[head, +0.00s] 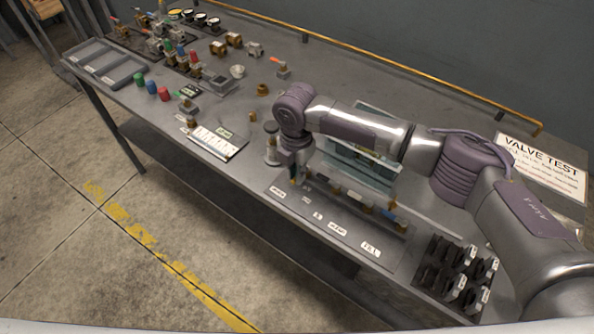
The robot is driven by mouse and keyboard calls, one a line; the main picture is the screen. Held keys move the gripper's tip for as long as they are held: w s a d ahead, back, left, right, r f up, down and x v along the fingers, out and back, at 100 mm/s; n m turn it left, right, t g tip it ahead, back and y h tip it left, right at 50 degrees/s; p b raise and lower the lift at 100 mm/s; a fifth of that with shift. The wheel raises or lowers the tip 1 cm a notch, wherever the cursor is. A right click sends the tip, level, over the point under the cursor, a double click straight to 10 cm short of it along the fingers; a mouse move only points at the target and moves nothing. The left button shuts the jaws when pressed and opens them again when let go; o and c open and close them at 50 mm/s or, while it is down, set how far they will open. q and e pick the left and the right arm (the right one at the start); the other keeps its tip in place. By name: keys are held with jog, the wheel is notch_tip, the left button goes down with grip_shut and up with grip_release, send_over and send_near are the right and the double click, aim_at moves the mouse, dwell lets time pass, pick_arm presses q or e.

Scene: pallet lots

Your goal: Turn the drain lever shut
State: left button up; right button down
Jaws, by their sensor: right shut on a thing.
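My right gripper (296,178) points down at the left end of a row of valves on a manifold along the bench's front edge. It is shut on a small lever there, which I take to be the drain lever; the fingers hide most of it, and its angle cannot be told. More valves with coloured handles, one of them blue (388,214), stand to the right on the manifold (345,198). White labels (338,229) lie in front, too small to read surely. My left gripper is not in view.
A clear panel (355,165) stands behind the manifold, close to my right arm. A black rack (455,275) is at right, near a VALVE TEST sign (543,168). Valves, coloured caps and a grey tray (103,62) fill the bench's left part.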

jog(key=m, duration=0.1)
jog(key=m+p, duration=0.1)
jog(key=shift+w+a+r+m, duration=0.1)
jog(key=shift+w+a+m, duration=0.25)
jog(key=shift+a+m, duration=0.05)
jog(key=shift+w+a+m+p, duration=0.15)
jog(key=shift+w+m+p, duration=0.1)
jog(key=shift+m+p, duration=0.5)
jog(key=m, duration=0.1)
jog(key=w+m, duration=0.1)
jog(key=m, duration=0.1)
jog(key=m+p, duration=0.1)
jog(key=m, duration=0.1)
jog(key=shift+w+a, duration=0.2)
jog(key=shift+w, duration=0.05)
jog(key=m, duration=0.1)
jog(key=w+m+p, duration=0.1)
jog(key=m, duration=0.1)
jog(key=shift+w+m, duration=0.15)
jog(key=shift+m, duration=0.1)
jog(key=shift+w+d+m+p, duration=0.2)
jog(key=shift+w+m, duration=0.2)
jog(key=shift+m, duration=0.75)
jog(key=shift+w+d+m+p, duration=0.2)
jog(key=shift+w+m, duration=0.15)
jog(key=shift+m, duration=0.8)
jog(key=c, duration=1.2)
grip_release()
